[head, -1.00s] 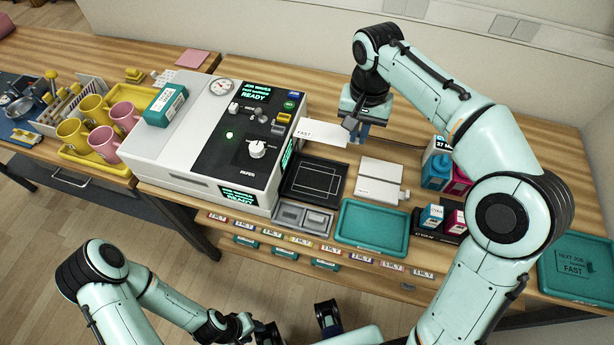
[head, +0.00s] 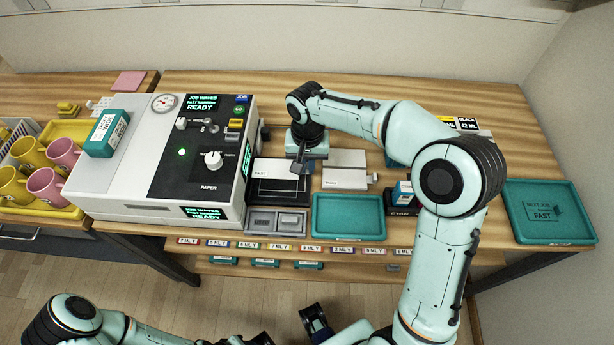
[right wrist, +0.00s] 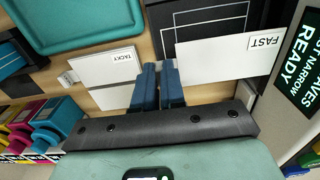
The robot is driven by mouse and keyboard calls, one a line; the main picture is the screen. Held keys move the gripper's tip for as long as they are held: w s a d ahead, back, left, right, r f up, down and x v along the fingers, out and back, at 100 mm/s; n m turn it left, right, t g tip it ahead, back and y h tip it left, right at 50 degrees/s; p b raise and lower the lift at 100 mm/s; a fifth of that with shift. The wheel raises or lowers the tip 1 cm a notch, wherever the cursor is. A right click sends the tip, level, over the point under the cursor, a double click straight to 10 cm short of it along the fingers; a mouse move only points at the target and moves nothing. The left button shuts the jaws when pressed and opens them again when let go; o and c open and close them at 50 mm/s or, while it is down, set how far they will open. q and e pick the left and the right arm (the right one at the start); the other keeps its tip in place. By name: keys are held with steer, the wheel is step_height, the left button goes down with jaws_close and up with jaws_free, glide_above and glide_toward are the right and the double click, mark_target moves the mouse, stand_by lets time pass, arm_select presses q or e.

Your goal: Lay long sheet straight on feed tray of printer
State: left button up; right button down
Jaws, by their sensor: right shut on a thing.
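The long white sheet marked FAST (head: 268,168) is in my right gripper (head: 306,166), which is shut on its right end. In the right wrist view the sheet (right wrist: 225,62) reaches from the blue fingers (right wrist: 158,88) toward the printer. The black feed tray with white outlines (head: 280,192) lies right of the printer (head: 170,150). The sheet overlaps the tray's back part in the head view; whether it touches is unclear. The tray also shows in the right wrist view (right wrist: 200,14). My left arm is low in the head view; its gripper's jaw state is unclear.
White paper marked TACKY (head: 345,180) lies right of the feed tray. A grey two-part tray (head: 262,228) and a teal tray (head: 348,233) lie in front. Ink boxes (head: 402,192) stand to the right. Another teal tray (head: 585,232) is at far right.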

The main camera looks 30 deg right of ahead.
step_height(320, 180, down, 6)
steer(key=shift+r, duration=0.15)
steer(key=shift+b, duration=0.35)
steer(key=c, duration=1.2)
jaws_free()
step_height(320, 180, up, 12)
steer(key=shift+r+p, duration=0.1)
steer(key=shift+p, duration=0.75)
